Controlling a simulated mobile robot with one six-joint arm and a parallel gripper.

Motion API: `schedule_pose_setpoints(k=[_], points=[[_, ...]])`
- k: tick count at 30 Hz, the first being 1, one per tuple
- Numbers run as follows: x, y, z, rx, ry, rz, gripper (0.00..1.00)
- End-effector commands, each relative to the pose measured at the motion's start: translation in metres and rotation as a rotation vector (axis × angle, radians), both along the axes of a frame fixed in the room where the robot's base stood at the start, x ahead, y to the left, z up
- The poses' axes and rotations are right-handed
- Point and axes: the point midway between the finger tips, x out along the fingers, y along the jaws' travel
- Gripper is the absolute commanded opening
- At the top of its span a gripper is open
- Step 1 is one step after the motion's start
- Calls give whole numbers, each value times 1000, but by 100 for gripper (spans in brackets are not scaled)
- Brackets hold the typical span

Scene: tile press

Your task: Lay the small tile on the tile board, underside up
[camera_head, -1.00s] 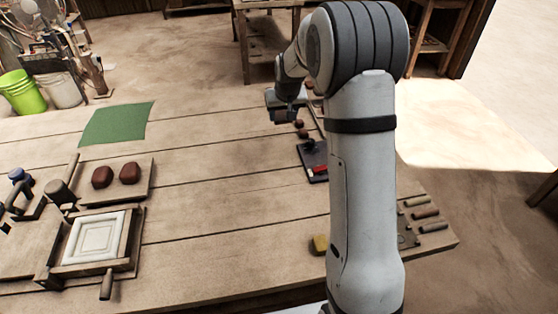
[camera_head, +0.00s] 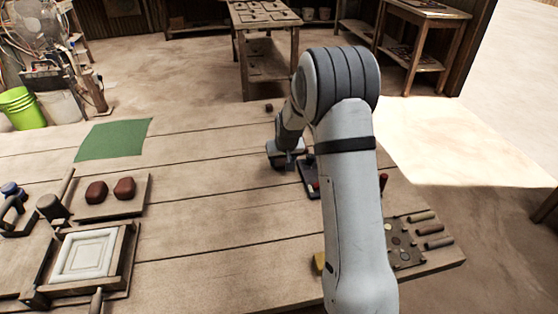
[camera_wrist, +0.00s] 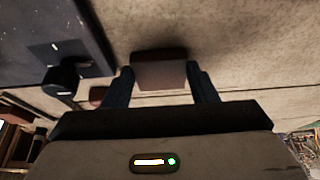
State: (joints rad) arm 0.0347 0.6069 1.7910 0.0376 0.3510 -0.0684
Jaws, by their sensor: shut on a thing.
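My gripper (camera_wrist: 160,82) is shut on a small brown tile (camera_wrist: 159,72), which sits between its two dark fingers in the wrist view. I cannot tell which face of the tile is its underside. In the head view my gripper (camera_head: 287,158) is over the far part of the table, just left of a dark plate, and the tile is not clearly visible there. A flat wooden board (camera_head: 128,206) at the left carries two red-brown lumps. I cannot tell whether it is the tile board.
The dark plate (camera_wrist: 35,25) has a dark knob (camera_wrist: 62,79). A wooden frame press (camera_head: 121,250) with a pale mould stands at the front left. A green cloth (camera_head: 113,140) lies at the far left. A yellow block (camera_head: 319,262) is near the front. The table's middle is clear.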

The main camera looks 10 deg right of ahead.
Motion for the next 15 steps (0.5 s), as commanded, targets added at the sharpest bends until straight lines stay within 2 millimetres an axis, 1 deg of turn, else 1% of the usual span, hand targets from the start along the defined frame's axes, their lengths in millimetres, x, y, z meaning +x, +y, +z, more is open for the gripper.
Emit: schedule_pose_setpoints(k=[6, 7, 10, 15], points=[[0, 0, -4, 0, 0, 0, 24], [0, 0, -3, 0, 0, 0, 54], [0, 0, -3, 0, 0, 0, 61], [0, 0, -2, 0, 0, -1, 61]])
